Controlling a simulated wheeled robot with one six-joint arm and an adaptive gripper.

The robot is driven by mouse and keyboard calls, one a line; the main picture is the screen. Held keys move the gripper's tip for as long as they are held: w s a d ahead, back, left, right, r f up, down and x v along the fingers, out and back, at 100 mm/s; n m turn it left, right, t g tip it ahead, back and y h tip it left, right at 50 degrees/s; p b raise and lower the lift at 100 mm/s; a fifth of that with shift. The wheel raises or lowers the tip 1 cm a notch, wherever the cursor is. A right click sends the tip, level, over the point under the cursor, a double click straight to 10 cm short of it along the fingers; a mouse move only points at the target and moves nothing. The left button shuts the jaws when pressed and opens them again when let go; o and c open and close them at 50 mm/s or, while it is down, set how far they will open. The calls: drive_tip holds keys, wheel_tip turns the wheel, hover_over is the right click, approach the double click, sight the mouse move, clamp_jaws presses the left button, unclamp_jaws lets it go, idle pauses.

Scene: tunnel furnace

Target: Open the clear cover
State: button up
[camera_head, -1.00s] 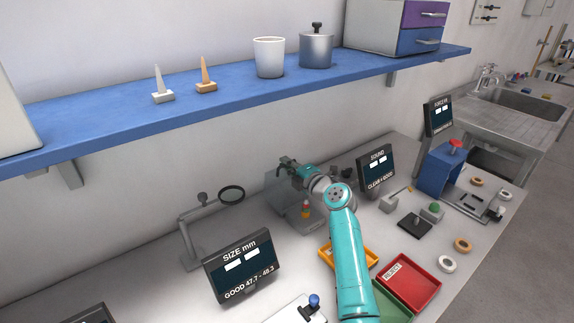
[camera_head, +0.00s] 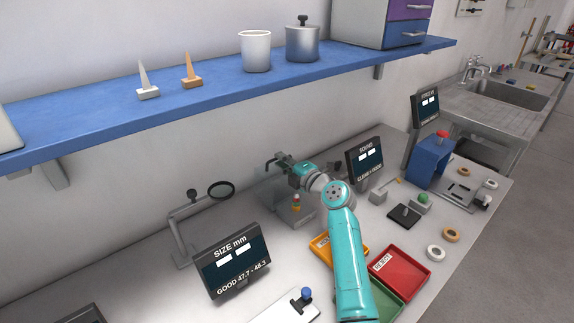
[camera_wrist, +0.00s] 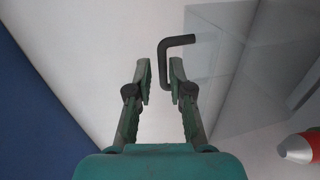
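The clear cover (camera_head: 268,200) is a see-through box on the bench, partly hidden behind my arm; it looks closed. In the wrist view its faint panel (camera_wrist: 225,75) lies to the right. A dark bent handle (camera_wrist: 180,40) stands out from it. My gripper (camera_wrist: 161,72) has its fingers apart, with the lower leg of the handle between them, nearer the right finger. I cannot tell whether they touch. In the head view my gripper (camera_head: 276,161) is at the cover's upper edge. A red-tipped object (camera_wrist: 300,147) shows at the lower right, behind the cover.
The magnifier stand (camera_head: 180,225) and size display (camera_head: 233,262) are left of the cover. The sound display (camera_head: 365,160) is to its right. The yellow tray (camera_head: 322,243) and red tray (camera_head: 400,272) lie in front. The blue shelf (camera_head: 220,95) runs above.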

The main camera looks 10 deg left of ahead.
drive_tip(key=v, duration=1.2)
